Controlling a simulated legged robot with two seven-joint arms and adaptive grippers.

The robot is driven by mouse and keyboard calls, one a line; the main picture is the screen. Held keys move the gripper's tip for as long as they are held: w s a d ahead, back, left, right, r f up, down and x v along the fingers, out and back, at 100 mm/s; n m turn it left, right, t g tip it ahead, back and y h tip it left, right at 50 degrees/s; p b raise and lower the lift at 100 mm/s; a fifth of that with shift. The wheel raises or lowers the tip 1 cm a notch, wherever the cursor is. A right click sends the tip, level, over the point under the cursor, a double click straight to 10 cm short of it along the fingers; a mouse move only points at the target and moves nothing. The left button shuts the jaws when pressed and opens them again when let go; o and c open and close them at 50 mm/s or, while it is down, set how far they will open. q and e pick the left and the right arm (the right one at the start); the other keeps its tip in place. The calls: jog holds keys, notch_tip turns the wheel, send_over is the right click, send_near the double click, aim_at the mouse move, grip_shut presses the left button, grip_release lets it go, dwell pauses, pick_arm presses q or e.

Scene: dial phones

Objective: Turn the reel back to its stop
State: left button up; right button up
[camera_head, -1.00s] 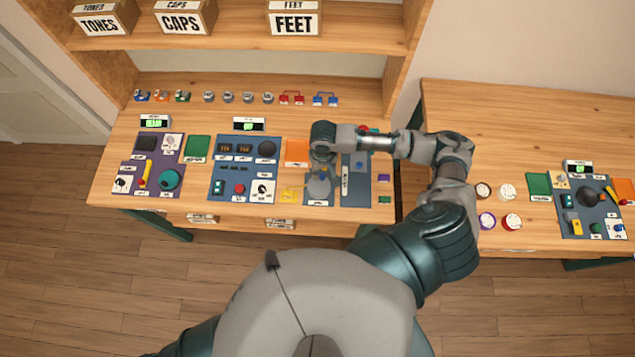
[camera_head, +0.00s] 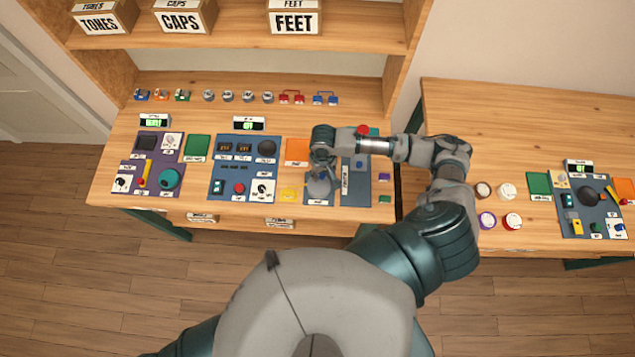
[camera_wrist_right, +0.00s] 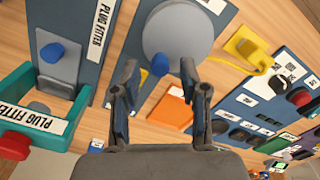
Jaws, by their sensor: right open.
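The reel is a grey disc (camera_head: 319,187) on a blue-grey board at the middle of the bench; my right gripper hides part of it in the head view. It fills the top middle of the right wrist view (camera_wrist_right: 178,28). A small blue knob (camera_wrist_right: 160,65) stands near the reel's edge. My right gripper (camera_wrist_right: 160,74) is open over the reel's edge, one finger on each side of the knob. I cannot tell whether a finger touches it. My left gripper is not in view.
A yellow piece (camera_wrist_right: 247,48) with a cord lies beside the reel, and an orange pad (camera_wrist_right: 172,108) lies close by. A plug fitter board (camera_wrist_right: 62,55) and a teal frame with a red knob (camera_wrist_right: 14,145) stand to the left in the wrist view.

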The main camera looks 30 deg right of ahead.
jog(key=shift+f, duration=1)
jog(key=shift+r+p, duration=0.2)
jog(key=shift+p, duration=0.4)
